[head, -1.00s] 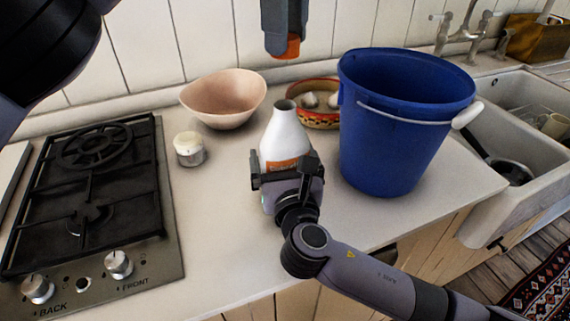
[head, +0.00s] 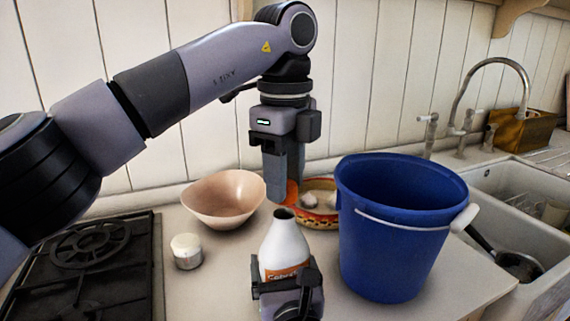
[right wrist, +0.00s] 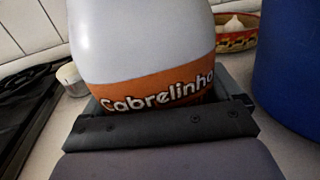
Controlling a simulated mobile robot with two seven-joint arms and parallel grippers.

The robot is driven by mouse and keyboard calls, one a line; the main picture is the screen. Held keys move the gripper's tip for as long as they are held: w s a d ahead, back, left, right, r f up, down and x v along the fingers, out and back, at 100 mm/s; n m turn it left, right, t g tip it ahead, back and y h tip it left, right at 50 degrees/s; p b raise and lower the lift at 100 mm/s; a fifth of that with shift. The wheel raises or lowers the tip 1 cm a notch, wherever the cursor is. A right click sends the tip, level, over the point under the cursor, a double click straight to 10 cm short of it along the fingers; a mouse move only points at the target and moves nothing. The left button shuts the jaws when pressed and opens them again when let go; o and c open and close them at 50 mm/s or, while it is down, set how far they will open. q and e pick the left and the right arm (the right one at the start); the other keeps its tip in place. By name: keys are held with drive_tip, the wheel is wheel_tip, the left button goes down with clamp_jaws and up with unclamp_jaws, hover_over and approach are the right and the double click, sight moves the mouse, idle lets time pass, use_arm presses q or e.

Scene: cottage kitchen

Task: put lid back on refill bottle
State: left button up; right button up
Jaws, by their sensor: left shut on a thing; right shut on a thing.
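The white refill bottle (head: 284,246) stands upright on the counter with an orange label; its dark mouth is open at the top. My right gripper (head: 287,277) is shut around its lower body; the right wrist view shows the bottle (right wrist: 145,40) filling the space between the jaws. My left gripper (head: 284,190) points down and is shut on the orange lid (head: 292,193), mostly hidden by the fingers. The lid is just above the bottle mouth and slightly right of it in the head view. I cannot tell its exact depth offset.
A blue bucket (head: 390,245) with a white handle stands close on the right. A pink bowl (head: 222,200) and a patterned dish (head: 322,221) with pale bulbs are behind. A small white-topped jar (head: 187,252) is left, near the stove (head: 85,270). The sink is right.

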idle(0.5)
use_arm(q)
drive_tip(key=shift+f, duration=0.9)
drive_tip(key=shift+f, duration=0.5)
